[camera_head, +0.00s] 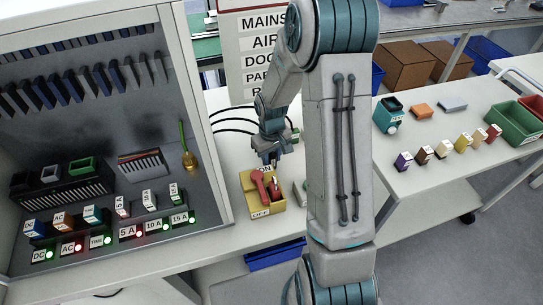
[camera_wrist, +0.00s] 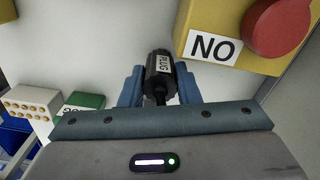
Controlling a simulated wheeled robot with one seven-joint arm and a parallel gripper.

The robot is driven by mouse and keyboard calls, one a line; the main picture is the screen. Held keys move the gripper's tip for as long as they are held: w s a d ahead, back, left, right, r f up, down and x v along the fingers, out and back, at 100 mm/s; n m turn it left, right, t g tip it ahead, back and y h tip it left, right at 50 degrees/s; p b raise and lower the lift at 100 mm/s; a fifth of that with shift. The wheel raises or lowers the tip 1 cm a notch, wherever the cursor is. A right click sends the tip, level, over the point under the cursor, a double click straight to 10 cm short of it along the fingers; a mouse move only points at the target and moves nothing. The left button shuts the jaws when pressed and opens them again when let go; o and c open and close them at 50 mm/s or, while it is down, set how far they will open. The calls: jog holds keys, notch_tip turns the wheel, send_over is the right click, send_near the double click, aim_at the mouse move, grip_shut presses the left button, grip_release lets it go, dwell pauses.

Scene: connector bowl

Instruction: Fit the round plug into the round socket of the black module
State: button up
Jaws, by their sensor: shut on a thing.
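The round plug (camera_wrist: 154,86) is a black ribbed cylinder with a white PLUG label. In the wrist view it sits between the two blue fingers of my gripper (camera_wrist: 159,84), which is shut on it. A light, plain surface lies beyond it. In the head view my gripper (camera_head: 274,163) is just above the far side of the yellow switch box, and the plug is too small to tell there. I cannot make out the black module with its round socket in either view; my arm covers part of the bench.
The yellow switch box (camera_head: 264,209) with a red lever stands close to my gripper. Its yellow body (camera_wrist: 268,62) and red knob fill the upper right of the wrist view. A cabinet (camera_head: 190,110) stands left. Bins and coloured blocks (camera_head: 462,143) occupy the right bench.

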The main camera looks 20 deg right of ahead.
jog(key=shift+f, duration=0.2)
jog(key=o, duration=1)
jog(key=shift+c, duration=0.2)
jog(key=shift+r, duration=0.15)
